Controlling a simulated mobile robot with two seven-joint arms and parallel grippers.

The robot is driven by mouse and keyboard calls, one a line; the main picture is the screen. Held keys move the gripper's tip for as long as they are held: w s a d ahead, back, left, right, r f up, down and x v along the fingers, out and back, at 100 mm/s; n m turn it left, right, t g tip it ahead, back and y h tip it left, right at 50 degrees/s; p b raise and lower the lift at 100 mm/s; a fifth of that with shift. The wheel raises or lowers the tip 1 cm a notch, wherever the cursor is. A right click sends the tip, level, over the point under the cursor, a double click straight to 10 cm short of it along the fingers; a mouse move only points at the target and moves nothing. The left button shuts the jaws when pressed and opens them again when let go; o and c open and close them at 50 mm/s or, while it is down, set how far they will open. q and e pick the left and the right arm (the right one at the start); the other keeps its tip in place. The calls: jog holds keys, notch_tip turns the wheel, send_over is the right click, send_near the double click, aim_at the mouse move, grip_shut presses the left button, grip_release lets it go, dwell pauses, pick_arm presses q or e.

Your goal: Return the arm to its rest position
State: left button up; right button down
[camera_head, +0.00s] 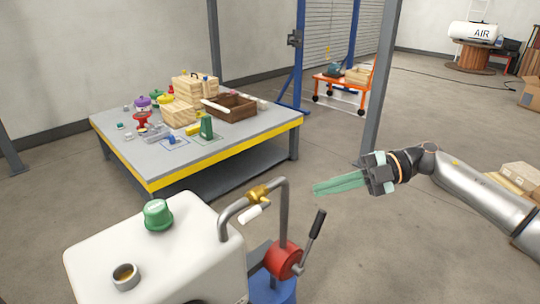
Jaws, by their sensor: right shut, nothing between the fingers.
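My right arm reaches in from the right edge. Its right gripper (318,188) has long green fingers that point left and lie together, shut and empty. It is in the air to the right of the bent pipe (284,205) and above the floor, and appears apart from it. My left gripper is not in view.
A white tank (185,250) with a green cap (157,214) stands in front, beside a red pump (283,260) with an upright lever (314,235). A workbench (125,155) with several parts and boxes is at back left. A grey post (380,80) stands behind my gripper.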

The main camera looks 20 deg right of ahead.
jog(key=w+a+f+m+t+h, duration=0.1)
jog(key=a+f+m+t+h, duration=0.1)
jog(key=a+f+m+t, duration=0.25)
jog(key=a+f+m+t+h, duration=0.1)
jog(key=a+f+m+t, duration=0.15)
jog(key=f+m, duration=0.4)
jog(key=w+a+f+m+t+h, duration=0.1)
jog(key=a+f+m+t+h, duration=0.1)
jog(key=f+m+t, duration=0.35)
jog(key=s+a+f+m+g+h, duration=0.2)
jog(key=s+f+m+g+h, duration=0.1)
jog(key=s+f, duration=0.6)
jog(key=s+a+f+m+g+h, duration=0.3)
jog(key=s+f, duration=0.6)
jog(key=f, duration=0.4)
jog(key=shift+a+f+m+g+h+p, duration=0.2)
jog(key=shift+m+g+h+p, duration=0.25)
jog(key=shift+m+g+h, duration=0.45)
